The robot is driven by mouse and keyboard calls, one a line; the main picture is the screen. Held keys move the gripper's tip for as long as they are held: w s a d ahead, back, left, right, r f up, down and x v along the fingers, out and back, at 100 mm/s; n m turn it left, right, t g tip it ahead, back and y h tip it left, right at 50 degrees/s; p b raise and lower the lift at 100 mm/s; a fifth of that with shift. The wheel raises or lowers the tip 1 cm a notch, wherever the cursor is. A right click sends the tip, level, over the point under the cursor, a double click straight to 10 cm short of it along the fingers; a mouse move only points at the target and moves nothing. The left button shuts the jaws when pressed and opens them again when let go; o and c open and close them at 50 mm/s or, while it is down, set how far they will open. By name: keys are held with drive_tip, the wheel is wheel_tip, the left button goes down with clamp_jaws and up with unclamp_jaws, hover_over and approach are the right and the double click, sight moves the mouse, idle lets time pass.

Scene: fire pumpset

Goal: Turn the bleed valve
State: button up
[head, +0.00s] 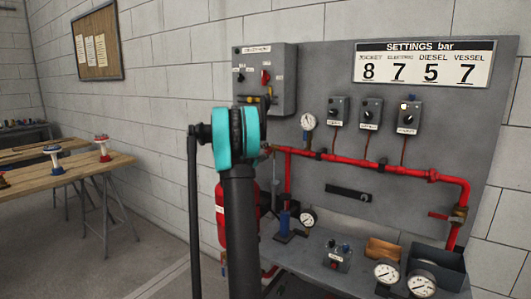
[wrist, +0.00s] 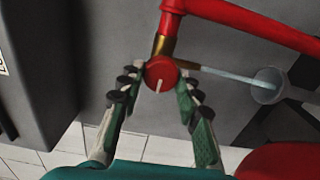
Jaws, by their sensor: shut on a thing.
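The bleed valve's round red knob (wrist: 160,72) carries a white line in the wrist view. It sits by a brass fitting (wrist: 163,45) under a red pipe (wrist: 176,8). My gripper (wrist: 159,84) is shut on the knob, with one finger at each side. The white line runs nearly upright in the picture, leaning slightly. A pale blue streak (wrist: 225,75), like water, runs from the fitting to a pale round cup (wrist: 268,86). In the head view my arm hides the gripper and the knob.
A grey panel (head: 330,70) carries gauges, switch boxes and red piping (head: 400,168). A settings sign (head: 425,62) reads 8, 7, 5, 7. A shelf below holds gauges (head: 387,272) and bins (head: 435,262). A wooden table (head: 95,170) stands left; floor there is clear.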

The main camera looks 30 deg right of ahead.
drive_tip(key=n, duration=0.5)
drive_tip(key=shift+w+a+n, duration=0.1)
drive_tip(key=shift+w+n, duration=0.05)
drive_tip(key=shift+n, duration=0.15)
drive_tip(key=n, duration=0.5)
drive_tip(key=shift+f+n, duration=0.1)
drive_tip(key=shift+n, duration=0.3)
drive_tip(key=o, duration=1.1)
drive_tip(key=shift+s, duration=0.2)
drive_tip(key=v, duration=1.1)
drive_tip(key=shift+a, duration=0.4)
drive_tip(key=shift+s+f, duration=0.1)
